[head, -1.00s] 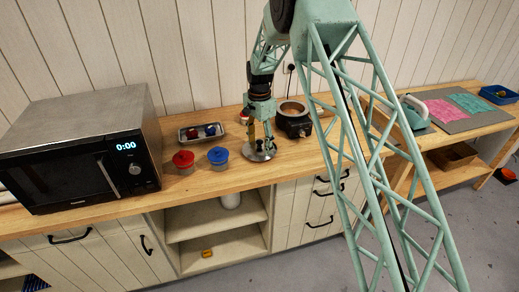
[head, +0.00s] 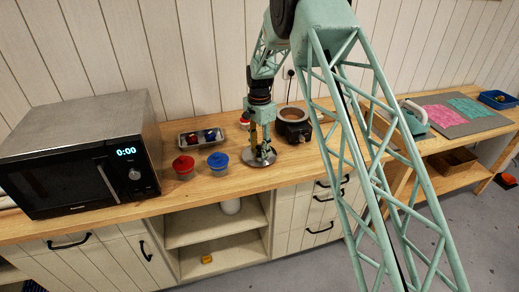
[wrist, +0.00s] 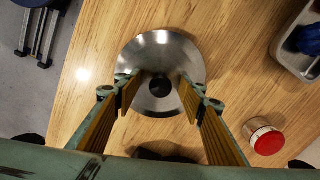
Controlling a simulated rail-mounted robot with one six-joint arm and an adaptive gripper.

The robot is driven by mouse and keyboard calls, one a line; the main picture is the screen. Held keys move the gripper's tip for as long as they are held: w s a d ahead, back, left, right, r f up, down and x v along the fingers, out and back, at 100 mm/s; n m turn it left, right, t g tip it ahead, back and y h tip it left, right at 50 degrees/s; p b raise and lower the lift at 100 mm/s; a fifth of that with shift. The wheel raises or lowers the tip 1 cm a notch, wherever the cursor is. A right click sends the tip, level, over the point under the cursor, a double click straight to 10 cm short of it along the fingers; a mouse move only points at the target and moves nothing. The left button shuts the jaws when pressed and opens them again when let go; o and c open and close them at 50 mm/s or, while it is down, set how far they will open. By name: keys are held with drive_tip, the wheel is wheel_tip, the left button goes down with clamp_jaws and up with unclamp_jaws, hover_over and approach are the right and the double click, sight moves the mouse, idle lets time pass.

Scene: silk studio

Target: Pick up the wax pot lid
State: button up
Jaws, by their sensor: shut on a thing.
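The wax pot lid (head: 258,161) is a round, shiny metal disc on the wooden counter, in front of the wax pot. The wrist view shows its dark central knob (wrist: 160,87) and reflective face. My gripper (head: 261,149) points down over the lid and is shut on it. In the wrist view its two fingers (wrist: 158,88) stand on either side of the knob, and their exact contact is hard to see. The black wax pot (head: 294,127) stands uncovered just behind and right of my gripper.
A red-lidded jar (head: 183,166) and a blue-lidded jar (head: 218,163) stand left of the lid. Behind them is a metal tray (head: 200,137) with small items. A microwave (head: 70,155) fills the left. The counter's front edge lies close to the lid.

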drive_tip(key=shift+s+r, duration=0.1)
drive_tip(key=shift+s, duration=0.2)
clamp_jaws()
drive_tip(key=shift+w+r, duration=0.2)
drive_tip(key=shift+r, duration=0.9)
drive_tip(key=shift+s+r, duration=0.1)
drive_tip(key=shift+s, duration=0.15)
drive_tip(key=s+d+r+b, duration=0.1)
drive_tip(key=s, duration=1.4)
drive_tip(key=shift+s+d+r, duration=0.15)
drive_tip(key=shift+d+r, duration=0.15)
drive_tip(key=shift+r, duration=0.05)
